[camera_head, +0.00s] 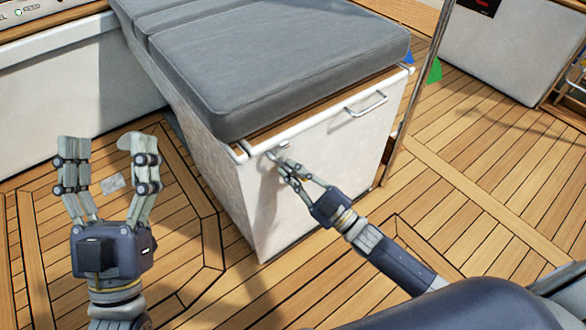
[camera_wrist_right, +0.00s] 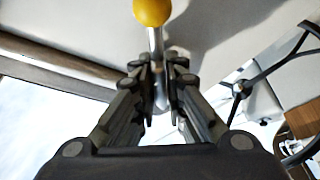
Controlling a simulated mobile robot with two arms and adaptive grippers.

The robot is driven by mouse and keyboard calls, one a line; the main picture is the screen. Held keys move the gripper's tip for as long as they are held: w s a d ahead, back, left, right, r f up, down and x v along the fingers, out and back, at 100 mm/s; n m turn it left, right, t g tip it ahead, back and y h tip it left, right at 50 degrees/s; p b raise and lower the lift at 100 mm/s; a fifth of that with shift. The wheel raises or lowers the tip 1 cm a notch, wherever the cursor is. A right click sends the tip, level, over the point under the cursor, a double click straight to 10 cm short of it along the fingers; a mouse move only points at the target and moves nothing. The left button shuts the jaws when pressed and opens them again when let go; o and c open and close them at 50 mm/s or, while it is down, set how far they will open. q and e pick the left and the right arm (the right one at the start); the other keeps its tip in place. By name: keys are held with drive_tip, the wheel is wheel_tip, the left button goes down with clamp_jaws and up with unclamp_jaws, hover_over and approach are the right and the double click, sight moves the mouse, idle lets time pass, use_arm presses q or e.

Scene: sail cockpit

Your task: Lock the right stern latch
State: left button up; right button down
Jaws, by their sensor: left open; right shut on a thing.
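The white box (camera_head: 310,190) under the grey cushion has a small metal fitting (camera_head: 284,146) near the top left of its front face. I take this fitting to be the latch, but the fingers partly hide it. My right gripper (camera_head: 278,155) is at that fitting. In the right wrist view its fingers (camera_wrist_right: 160,80) are closed on a slim metal rod (camera_wrist_right: 156,45) with a yellow ball end (camera_wrist_right: 152,10) beyond the fingertips. I cannot tell whether this rod is part of the fitting. My left gripper (camera_head: 103,150) is open and empty above the deck.
A metal bar handle (camera_head: 366,104) sits further right on the box's front face. The grey cushion (camera_head: 280,70) covers the box top. A vertical post (camera_head: 415,95) stands by the box's right corner. The wooden deck (camera_head: 470,190) to the right is clear.

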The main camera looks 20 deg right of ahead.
drive_tip(key=m+t+h+p, duration=0.1)
drive_tip(key=m, duration=0.3)
drive_tip(key=m+t+h, duration=0.1)
drive_tip(key=m+h, duration=0.1)
drive_tip(key=m, duration=0.2)
drive_tip(key=shift+p, duration=0.4)
use_arm(q)
drive_tip(key=w+f+g+y, duration=0.2)
drive_tip(key=w+f+g, duration=0.2)
drive_tip(key=f, duration=0.6)
drive_tip(key=shift+w+a+g, duration=0.15)
drive_tip(key=shift+g, duration=1.05)
use_arm(e)
drive_tip(key=shift+f+m+t+h, duration=0.1)
drive_tip(key=shift+m+t+h, duration=0.4)
drive_tip(key=shift+m, duration=0.6)
drive_tip(key=shift+h, duration=0.3)
drive_tip(key=c, duration=1.7)
unclamp_jaws()
drive_tip(key=v, duration=1.2)
